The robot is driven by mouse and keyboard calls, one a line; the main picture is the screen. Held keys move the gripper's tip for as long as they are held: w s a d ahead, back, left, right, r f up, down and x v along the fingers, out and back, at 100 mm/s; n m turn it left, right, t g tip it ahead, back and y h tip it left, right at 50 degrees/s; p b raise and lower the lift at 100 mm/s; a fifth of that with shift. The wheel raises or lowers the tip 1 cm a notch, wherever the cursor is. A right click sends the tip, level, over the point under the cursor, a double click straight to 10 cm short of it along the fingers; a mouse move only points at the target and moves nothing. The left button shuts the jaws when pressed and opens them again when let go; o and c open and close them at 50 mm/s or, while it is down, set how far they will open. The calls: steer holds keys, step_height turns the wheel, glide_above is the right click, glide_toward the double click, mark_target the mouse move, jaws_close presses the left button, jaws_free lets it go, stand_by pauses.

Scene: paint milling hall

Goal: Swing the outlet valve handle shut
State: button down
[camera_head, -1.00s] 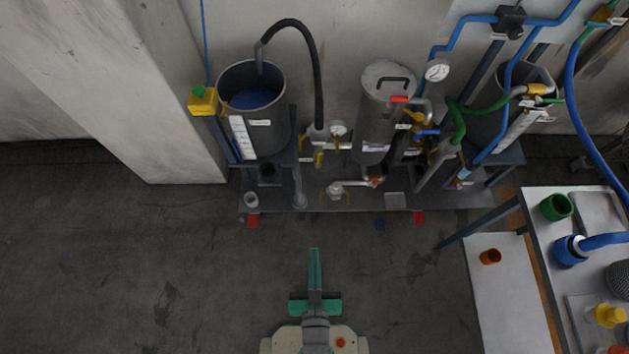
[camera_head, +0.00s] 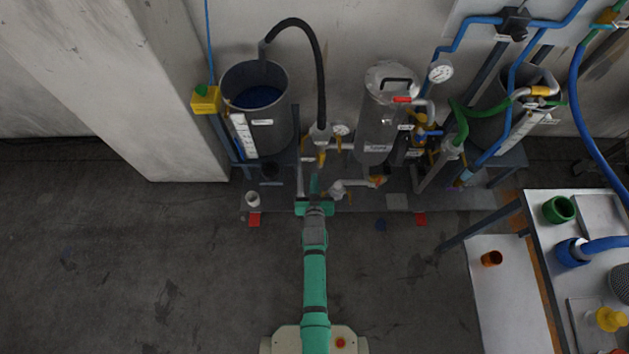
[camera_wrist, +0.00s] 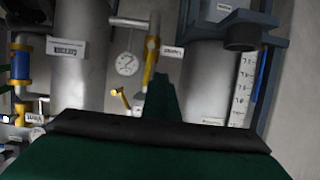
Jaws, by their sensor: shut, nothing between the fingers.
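Several yellow valve handles sit on the pipework between the tank and the filter vessel; I cannot read their labels to tell which is the outlet valve handle. One yellow handle (camera_head: 321,158) hangs below the pump-like fitting just beyond my gripper (camera_head: 314,186). In the wrist view a long yellow handle (camera_wrist: 150,60) stands right above my fingers (camera_wrist: 161,97), with a shorter yellow handle (camera_wrist: 120,97) to their left. My gripper is shut and empty, low in front of the pipework. I cannot tell whether it touches a handle.
The open tank (camera_head: 286,118) of blue liquid stands left, the steel filter vessel (camera_head: 378,135) right. A pressure gauge (camera_wrist: 127,64) shows between them. A white cup (camera_head: 253,200) stands on the base plate at left.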

mark_target(321, 160)
steer(key=w, duration=0.9)
steer(key=shift+w, duration=0.1)
steer(key=shift+d+r, duration=0.2)
steer(key=shift+d, duration=0.75)
steer(key=shift+d, duration=0.9)
